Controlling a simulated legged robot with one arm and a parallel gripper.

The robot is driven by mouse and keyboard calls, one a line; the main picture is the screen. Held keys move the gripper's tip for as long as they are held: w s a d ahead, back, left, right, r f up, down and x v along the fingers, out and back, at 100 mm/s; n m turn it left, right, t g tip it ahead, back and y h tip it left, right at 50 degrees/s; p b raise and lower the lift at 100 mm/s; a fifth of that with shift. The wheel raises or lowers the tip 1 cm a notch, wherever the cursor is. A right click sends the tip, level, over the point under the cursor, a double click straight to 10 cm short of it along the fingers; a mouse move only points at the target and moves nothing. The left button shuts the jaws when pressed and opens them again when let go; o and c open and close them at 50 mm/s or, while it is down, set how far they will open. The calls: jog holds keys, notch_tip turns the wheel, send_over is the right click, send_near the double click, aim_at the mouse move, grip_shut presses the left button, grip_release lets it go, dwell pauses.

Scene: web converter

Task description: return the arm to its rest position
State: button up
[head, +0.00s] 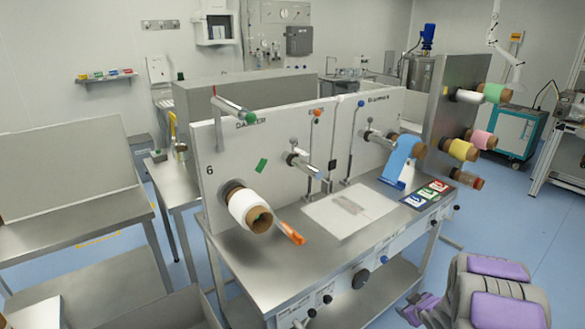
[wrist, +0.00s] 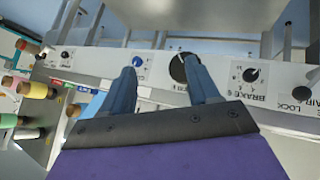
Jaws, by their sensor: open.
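My gripper (wrist: 158,75) shows in the wrist view with its two blue-grey fingers spread apart and nothing between them. It faces the front control panel (wrist: 150,65) of the converter, which appears tilted, with a black knob (wrist: 178,68) behind the fingertips. I cannot tell how far the fingers are from the panel. In the head view my arm (head: 508,310), grey with purple covers, is at the lower right, in front of and to the right of the converter table (head: 270,270). The gripper's fingers cannot be made out there.
The converter carries a white roll (head: 245,208), an orange-handled tool (head: 290,233) beside it, a blue web (head: 400,158) and several coloured rolls at right. A steel table (head: 75,225) stands at left. Blue floor (head: 535,225) is clear at right.

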jog(key=s+a+r+m+g+h, duration=0.2)
jog(key=s+r, duration=0.5)
jog(key=r, duration=0.2)
jog(key=s+a+r+m+g+h, duration=0.2)
jog(key=s+r+m+g, duration=0.1)
jog(key=s+r, duration=0.45)
jog(key=s+a+r+g+y, duration=0.1)
jog(key=s+a+r+g, duration=0.1)
jog(key=s+a, duration=0.4)
jog(key=s+a+r+m+g+y, duration=0.1)
jog(key=s+a+r, duration=0.2)
jog(key=s, duration=1)
jog(key=s+a+r+g+y, duration=0.1)
jog(key=s+a+r+g, duration=0.1)
jog(key=s+a, duration=0.7)
jog(key=shift+s+a+r+g+y, duration=0.3)
jog(key=shift+s+a+r, duration=0.05)
jog(key=shift+s+r, duration=0.3)
